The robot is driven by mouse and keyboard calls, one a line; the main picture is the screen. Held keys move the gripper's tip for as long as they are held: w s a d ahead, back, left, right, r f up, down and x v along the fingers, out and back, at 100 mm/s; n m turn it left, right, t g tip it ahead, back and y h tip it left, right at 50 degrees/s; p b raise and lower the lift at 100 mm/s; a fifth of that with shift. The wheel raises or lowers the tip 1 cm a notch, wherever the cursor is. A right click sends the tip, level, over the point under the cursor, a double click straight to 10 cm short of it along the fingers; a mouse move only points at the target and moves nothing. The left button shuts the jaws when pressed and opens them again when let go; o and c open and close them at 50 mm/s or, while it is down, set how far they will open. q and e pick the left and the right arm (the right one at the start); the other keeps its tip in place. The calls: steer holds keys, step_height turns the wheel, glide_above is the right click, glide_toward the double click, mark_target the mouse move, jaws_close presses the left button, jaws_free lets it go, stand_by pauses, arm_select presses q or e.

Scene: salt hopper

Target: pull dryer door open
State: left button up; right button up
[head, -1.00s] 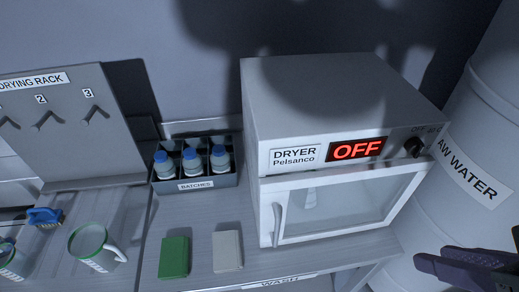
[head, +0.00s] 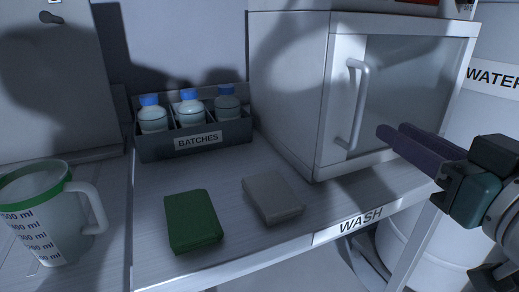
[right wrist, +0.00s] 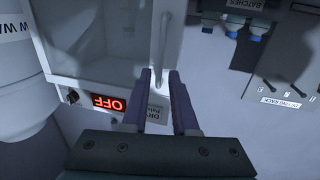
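The dryer (head: 287,95) is a white box at the top right of the head view. Its glass-paned door (head: 415,85) looks closed. A white vertical bar handle (head: 357,108) sits on the door's left side. My right gripper (head: 394,129) is just right of the handle, apart from it, with its purple fingers pointing toward it. In the right wrist view, which shows the dryer upside down, the fingers (right wrist: 159,74) are spread and empty. The handle (right wrist: 163,38) lies ahead, roughly in line with the gap. My left gripper is not in view.
A batches rack (head: 193,140) with blue-capped bottles stands left of the dryer. A green block (head: 192,220) and a grey block (head: 272,198) lie on the counter before it. A measuring jug (head: 45,215) stands at left. A white water drum (head: 500,110) is at right.

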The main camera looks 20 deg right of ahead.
mark_target(361, 113)
steer(key=w, duration=0.6)
steer(key=w+d, duration=0.1)
steer(key=w, duration=0.3)
steer(key=shift+f, duration=0.2)
steer(key=shift+s, duration=0.1)
jaws_close()
stand_by(1.1)
